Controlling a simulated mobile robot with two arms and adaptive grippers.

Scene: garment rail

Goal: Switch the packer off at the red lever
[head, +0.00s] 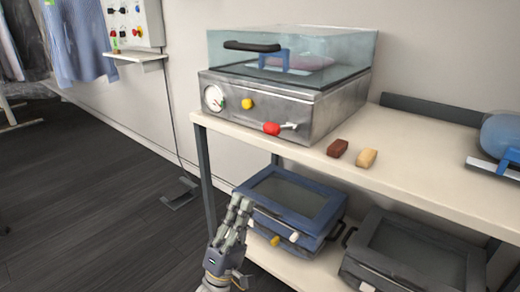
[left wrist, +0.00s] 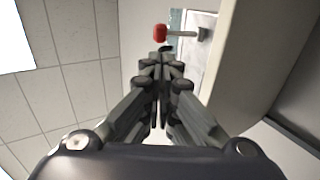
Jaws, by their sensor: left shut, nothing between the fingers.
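The packer (head: 262,106) is a grey metal box with a clear lid (head: 300,50) on the upper shelf. Its lid is down, with a black handle. The red lever (head: 271,128) is on the packer's front, its red knob at the left of a short pale arm that points right. In the left wrist view the red knob (left wrist: 160,33) shows beyond my fingertips, with a gap between. My left gripper (head: 240,203) is below the shelf's front edge, lower left of the lever, fingers pointing up. It is shut and empty. My right gripper is not in view.
The shelf edge (head: 410,181) runs above and right of my left gripper. A brown block (head: 338,148) and a tan block (head: 366,158) lie on the shelf. A blue-framed box (head: 290,200) and a grey box (head: 410,250) sit below. The floor at left is open.

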